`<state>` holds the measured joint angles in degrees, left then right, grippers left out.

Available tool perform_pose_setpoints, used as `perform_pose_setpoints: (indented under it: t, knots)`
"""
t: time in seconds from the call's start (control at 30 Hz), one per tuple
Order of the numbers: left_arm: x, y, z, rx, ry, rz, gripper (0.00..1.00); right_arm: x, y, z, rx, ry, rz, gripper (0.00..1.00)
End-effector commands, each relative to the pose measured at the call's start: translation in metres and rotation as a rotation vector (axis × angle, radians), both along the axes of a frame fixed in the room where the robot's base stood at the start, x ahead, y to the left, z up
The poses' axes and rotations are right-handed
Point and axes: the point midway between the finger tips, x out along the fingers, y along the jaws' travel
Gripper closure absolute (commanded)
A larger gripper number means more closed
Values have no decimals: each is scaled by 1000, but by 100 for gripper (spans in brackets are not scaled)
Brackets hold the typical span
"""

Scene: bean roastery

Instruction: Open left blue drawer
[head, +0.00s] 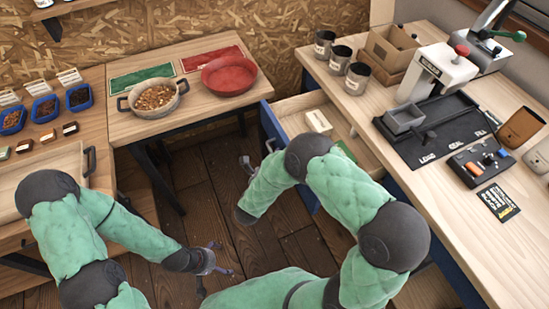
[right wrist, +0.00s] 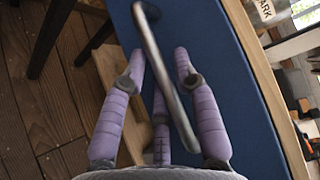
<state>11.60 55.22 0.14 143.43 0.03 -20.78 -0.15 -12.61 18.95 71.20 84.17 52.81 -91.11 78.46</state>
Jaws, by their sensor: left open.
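In the head view my right arm hides much of the drawer front and most of that gripper. My left gripper (head: 221,262) is open and empty above the floor, apart from the drawer.
The counter (head: 460,220) holds tins (head: 340,59), a sealing machine (head: 437,72) and a black tray. A small table at the back holds a pot of beans (head: 154,98) and a red pan (head: 229,75). The left table holds a wooden tray (head: 45,175). Wooden floor lies between the tables.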

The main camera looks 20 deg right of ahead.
Motion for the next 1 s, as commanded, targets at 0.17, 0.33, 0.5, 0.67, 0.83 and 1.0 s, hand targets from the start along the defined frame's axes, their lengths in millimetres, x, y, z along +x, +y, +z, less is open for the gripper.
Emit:
perform_pose_setpoints:
  t: [0.17,0.33,0.5,0.67,0.83,1.0]
  knots:
    - [0,0,0,0,0,0,0,0,0,1,-1,-1,0,70]
    - [0,0,0,0,0,0,0,-8,8,3,-1,-2,4,70]
    - [0,0,0,0,0,0,0,-29,27,7,-1,-1,6,70]
    - [0,0,0,0,0,0,0,-52,45,11,-1,-2,7,70]
    - [0,0,0,0,0,0,0,-71,62,15,-1,-2,6,70]
    - [0,0,0,0,0,0,0,-84,72,17,0,-1,4,70]
